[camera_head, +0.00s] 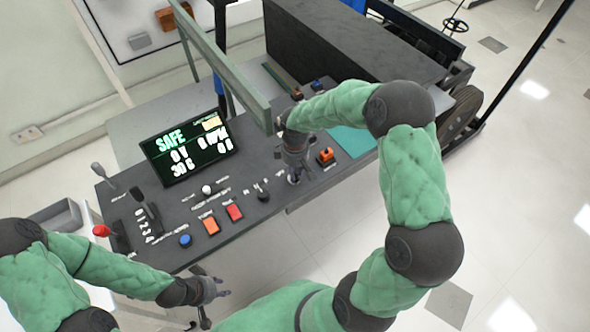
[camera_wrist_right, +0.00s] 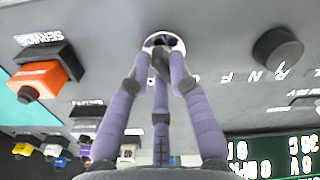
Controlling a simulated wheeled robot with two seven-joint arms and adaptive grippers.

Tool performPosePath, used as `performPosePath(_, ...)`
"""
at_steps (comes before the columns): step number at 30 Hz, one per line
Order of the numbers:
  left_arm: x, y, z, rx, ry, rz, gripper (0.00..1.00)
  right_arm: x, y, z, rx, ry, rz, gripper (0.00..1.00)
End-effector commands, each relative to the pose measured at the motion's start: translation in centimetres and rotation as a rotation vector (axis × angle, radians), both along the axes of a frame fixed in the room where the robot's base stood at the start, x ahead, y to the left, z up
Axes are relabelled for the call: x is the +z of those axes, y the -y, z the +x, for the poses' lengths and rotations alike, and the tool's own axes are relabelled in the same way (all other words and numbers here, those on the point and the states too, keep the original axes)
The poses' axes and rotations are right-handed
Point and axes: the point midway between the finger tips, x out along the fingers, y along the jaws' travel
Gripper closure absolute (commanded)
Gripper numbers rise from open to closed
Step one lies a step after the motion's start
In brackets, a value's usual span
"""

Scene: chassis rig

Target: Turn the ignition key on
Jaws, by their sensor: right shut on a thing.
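The ignition switch shows in the right wrist view as a silver ring (camera_wrist_right: 163,40) on the dark panel. A dark key (camera_wrist_right: 160,64) sits at the ring, mostly hidden between my fingers. My right gripper (camera_wrist_right: 161,72) is shut on the key, its purple fingers converging from below. In the head view my right gripper (camera_head: 294,175) points down onto the right part of the console (camera_head: 265,215). My left gripper (camera_head: 222,302) is apart from the console's front edge, with its fingers spread and nothing visible between them.
A display (camera_head: 186,148) reading SAFE stands on the console. An orange SERVICE button (camera_wrist_right: 42,78) and a dark round knob (camera_wrist_right: 278,50) flank the switch. Orange (camera_head: 210,225), red (camera_head: 235,211) and blue (camera_head: 185,240) buttons lie to the left. A red-topped lever (camera_head: 102,230) stands at far left.

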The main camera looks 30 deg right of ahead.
Motion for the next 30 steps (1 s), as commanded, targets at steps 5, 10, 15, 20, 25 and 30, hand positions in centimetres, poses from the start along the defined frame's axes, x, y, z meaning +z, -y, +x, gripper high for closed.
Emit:
performPosePath(5,-0.3,0.0,0.0,0.0,0.0,0.0,0.62,-0.1,0.0,-0.1,-0.096,-0.001,-0.001,1.0)
performPosePath(10,-0.6,0.0,0.0,0.0,0.0,0.0,0.62,-0.1,0.1,-0.1,-0.236,-0.001,-0.001,1.0)
performPosePath(15,-1.0,0.0,0.0,0.0,0.0,0.0,0.62,-0.1,0.1,-0.2,-0.398,0.0,-0.001,1.0)
performPosePath(20,-1.3,0.0,0.0,0.0,0.0,0.0,0.62,-0.1,0.1,-0.3,-0.55,-0.001,-0.001,1.0)
performPosePath(25,-1.7,0.0,0.0,0.0,0.0,0.0,0.62,-0.1,0.1,-0.3,-0.7,-0.002,-0.002,1.0)
performPosePath(30,-2.1,0.0,0.0,0.0,0.0,0.0,0.62,-0.1,0.0,-0.4,-0.828,-0.001,-0.001,1.0)
